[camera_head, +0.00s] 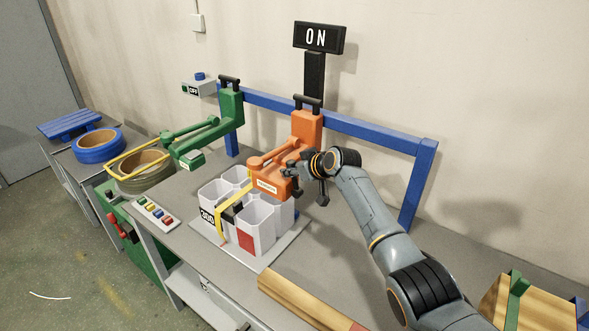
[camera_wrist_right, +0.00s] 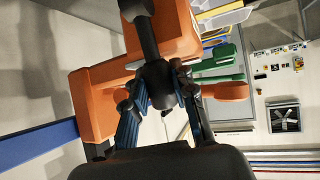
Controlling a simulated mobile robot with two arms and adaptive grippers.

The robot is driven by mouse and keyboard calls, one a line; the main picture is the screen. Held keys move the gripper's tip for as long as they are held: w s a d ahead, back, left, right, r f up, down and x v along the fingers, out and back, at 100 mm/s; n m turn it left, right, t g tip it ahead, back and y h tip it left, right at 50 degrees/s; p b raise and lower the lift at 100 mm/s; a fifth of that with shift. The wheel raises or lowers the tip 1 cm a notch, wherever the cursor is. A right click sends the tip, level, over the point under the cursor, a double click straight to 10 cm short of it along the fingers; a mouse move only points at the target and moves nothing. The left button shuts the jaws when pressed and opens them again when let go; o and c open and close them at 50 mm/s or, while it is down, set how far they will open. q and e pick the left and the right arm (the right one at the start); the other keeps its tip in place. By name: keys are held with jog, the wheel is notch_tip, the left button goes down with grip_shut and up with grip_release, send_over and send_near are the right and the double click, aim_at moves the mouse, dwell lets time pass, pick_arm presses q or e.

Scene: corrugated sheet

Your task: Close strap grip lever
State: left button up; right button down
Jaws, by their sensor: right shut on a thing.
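The orange strapping tool (camera_head: 305,130) hangs on the blue rail over the bench, its labelled front end (camera_head: 268,187) above the white bins. My right gripper (camera_head: 298,168) is at the right side of this front end. In the right wrist view my right gripper (camera_wrist_right: 160,92) is shut on the black lever (camera_wrist_right: 143,32), around its rounded dark end. The lever's full angle is partly hidden by my fingers. A yellow strap (camera_head: 221,229) runs over the white bins (camera_head: 259,216), with a dark piece on it. My left gripper is not in view.
A green tool (camera_head: 205,135) hangs to the left on the same blue rail (camera_head: 365,130). A lit ON sign (camera_head: 318,38) stands behind. A button panel (camera_head: 155,212) is at the left edge.

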dwell(0.3)
jog(key=c, duration=1.1)
grip_release()
jog(key=shift+o, duration=0.2)
jog(key=v, duration=1.2)
